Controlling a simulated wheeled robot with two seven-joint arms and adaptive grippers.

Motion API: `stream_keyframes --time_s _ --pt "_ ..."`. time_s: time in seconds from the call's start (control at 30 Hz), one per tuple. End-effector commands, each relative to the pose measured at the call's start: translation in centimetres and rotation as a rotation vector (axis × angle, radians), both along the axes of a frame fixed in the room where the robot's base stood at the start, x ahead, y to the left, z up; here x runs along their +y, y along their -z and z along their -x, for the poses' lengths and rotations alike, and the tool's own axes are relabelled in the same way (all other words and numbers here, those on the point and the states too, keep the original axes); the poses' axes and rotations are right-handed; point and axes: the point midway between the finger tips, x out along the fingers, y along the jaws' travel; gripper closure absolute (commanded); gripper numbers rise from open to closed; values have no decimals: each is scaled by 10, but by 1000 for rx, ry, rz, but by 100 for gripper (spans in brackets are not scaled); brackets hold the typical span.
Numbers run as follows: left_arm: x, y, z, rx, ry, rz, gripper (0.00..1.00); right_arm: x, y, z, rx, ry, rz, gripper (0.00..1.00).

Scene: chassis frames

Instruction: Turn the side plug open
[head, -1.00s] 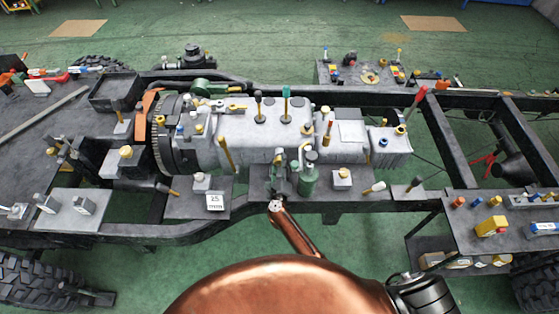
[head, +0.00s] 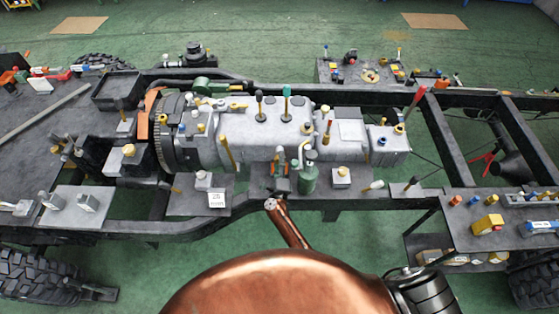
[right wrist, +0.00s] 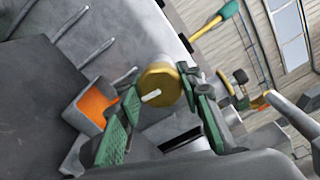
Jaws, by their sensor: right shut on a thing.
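The side plug (right wrist: 158,86) is a round brass-yellow cap with a short pale bar across its face, seen close in the right wrist view. My right gripper (right wrist: 163,92) has green-padded fingers, one on each side of the plug, and is shut on it. In the head view my right gripper (head: 281,168) is small, at the near side of the grey gearbox housing (head: 262,150), with my copper arm below it. The plug cannot be made out there, and its turn angle is hard to judge. My left gripper is not in view.
A green cylinder (head: 308,178) stands close to the right of my gripper. Several levers rise from the housing top. Dark frame rails (head: 130,228) run below; green floor lies beyond.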

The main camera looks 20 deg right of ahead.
Motion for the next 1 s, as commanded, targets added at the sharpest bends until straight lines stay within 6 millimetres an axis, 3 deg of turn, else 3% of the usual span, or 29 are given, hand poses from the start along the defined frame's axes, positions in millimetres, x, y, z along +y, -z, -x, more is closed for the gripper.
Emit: stream_keyframes --time_s 0.2,0.23,0.47,0.8,1.0 --pt "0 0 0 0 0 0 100 2 1 0 1 -4 -2 92" --pt "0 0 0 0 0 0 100 2 1 0 1 -4 -2 65" --pt "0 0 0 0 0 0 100 1 0 0 1 -3 -2 49" --pt "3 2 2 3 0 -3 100 0 0 0 -6 -1 -20 49" --pt "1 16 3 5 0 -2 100 -1 3 0 -62 -2 -211 49"
